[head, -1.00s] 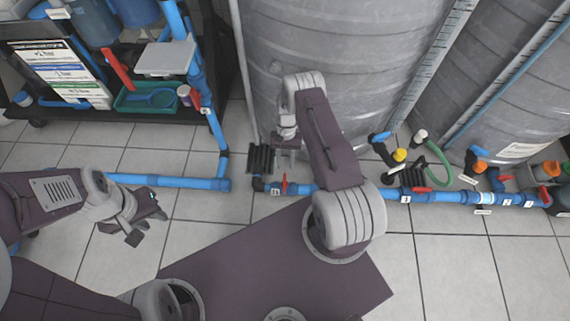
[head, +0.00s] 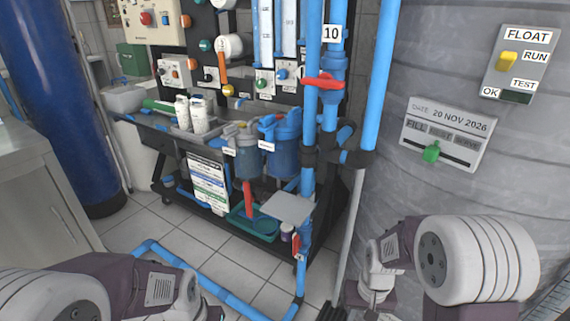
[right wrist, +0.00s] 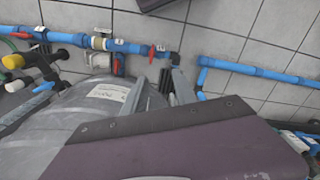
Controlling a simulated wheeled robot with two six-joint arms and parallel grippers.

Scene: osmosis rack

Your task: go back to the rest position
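My left arm comes in at the lower left of the head view. Its wrist end is at the bottom edge, and its fingers are cut off or hidden there. My right arm is folded at the lower right of the head view, in front of the large grey tank (head: 440,190). In the right wrist view my right gripper (right wrist: 158,82) shows two grey fingers set apart, with nothing seen held between them. Beyond the fingers are blue floor pipes (right wrist: 130,45) and the tank (right wrist: 75,115).
A black rack (head: 265,100) with blue filter housings (head: 282,145) stands ahead. Blue vertical pipes (head: 313,85) with a red valve handle (head: 325,82) stand between rack and tank. A blue floor pipe (head: 225,295) runs nearby. A blue column (head: 55,100) and grey cabinet (head: 45,205) are left.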

